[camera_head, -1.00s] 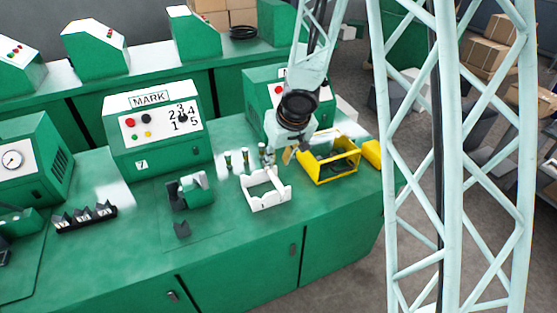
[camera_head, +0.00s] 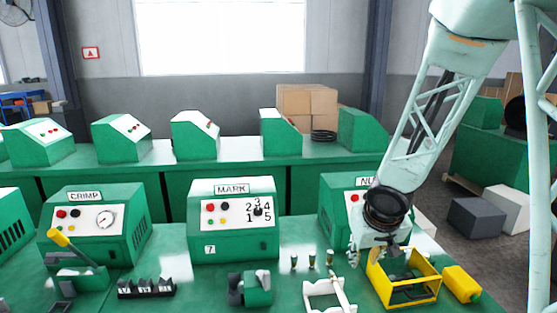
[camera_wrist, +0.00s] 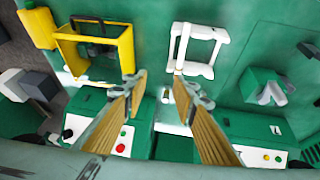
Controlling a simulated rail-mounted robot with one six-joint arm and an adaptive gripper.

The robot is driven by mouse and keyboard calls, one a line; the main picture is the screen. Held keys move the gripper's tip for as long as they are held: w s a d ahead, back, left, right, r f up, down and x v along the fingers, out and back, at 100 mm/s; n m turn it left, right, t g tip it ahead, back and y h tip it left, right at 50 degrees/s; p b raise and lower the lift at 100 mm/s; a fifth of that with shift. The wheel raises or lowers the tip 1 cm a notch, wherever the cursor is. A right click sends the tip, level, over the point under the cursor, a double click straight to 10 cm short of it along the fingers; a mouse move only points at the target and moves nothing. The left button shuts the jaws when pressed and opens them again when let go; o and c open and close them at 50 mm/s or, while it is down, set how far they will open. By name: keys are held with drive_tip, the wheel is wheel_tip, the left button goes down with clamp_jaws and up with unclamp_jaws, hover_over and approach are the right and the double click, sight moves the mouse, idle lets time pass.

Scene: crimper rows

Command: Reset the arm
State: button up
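My gripper (camera_head: 374,252) hangs over the green bench on the right, its fingers pointing down. In the wrist view its two tan-padded fingers (camera_wrist: 158,88) are spread wide with nothing between them. A yellow open frame (camera_head: 405,290) stands beside and partly under the gripper; in the wrist view it is at upper left (camera_wrist: 95,45). A white frame (camera_head: 328,292) lies to its left and shows in the wrist view at top centre (camera_wrist: 198,45). I cannot tell the exact height of the fingers above the bench.
Several small green cylinders (camera_head: 312,261) stand behind the white frame. A green holder (camera_head: 257,290), a black rack (camera_head: 146,289) and a yellow block (camera_head: 461,284) are on the bench. The MARK machine (camera_head: 233,220) and the CRIMP machine (camera_head: 97,225) stand along its back.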

drive_tip(key=s+d+r+m+h, duration=0.1)
drive_tip(key=s+d+r, duration=0.1)
drive_tip(key=s+r, duration=0.65)
drive_tip(key=s+d+r+m+h, duration=0.1)
drive_tip(key=s+d+r, duration=0.1)
drive_tip(key=s+r, duration=0.65)
drive_tip(key=s+a+r+y, duration=0.1)
drive_tip(key=s+a+r, duration=0.2)
drive_tip(key=s, duration=0.8)
drive_tip(key=s+a+r+n+g+y, duration=0.1)
drive_tip(key=s+a, duration=0.4)
drive_tip(key=s, duration=0.7)
drive_tip(key=shift+s+r+y, duration=0.25)
drive_tip(key=shift+r+y, duration=0.15)
drive_tip(key=shift+r, duration=0.5)
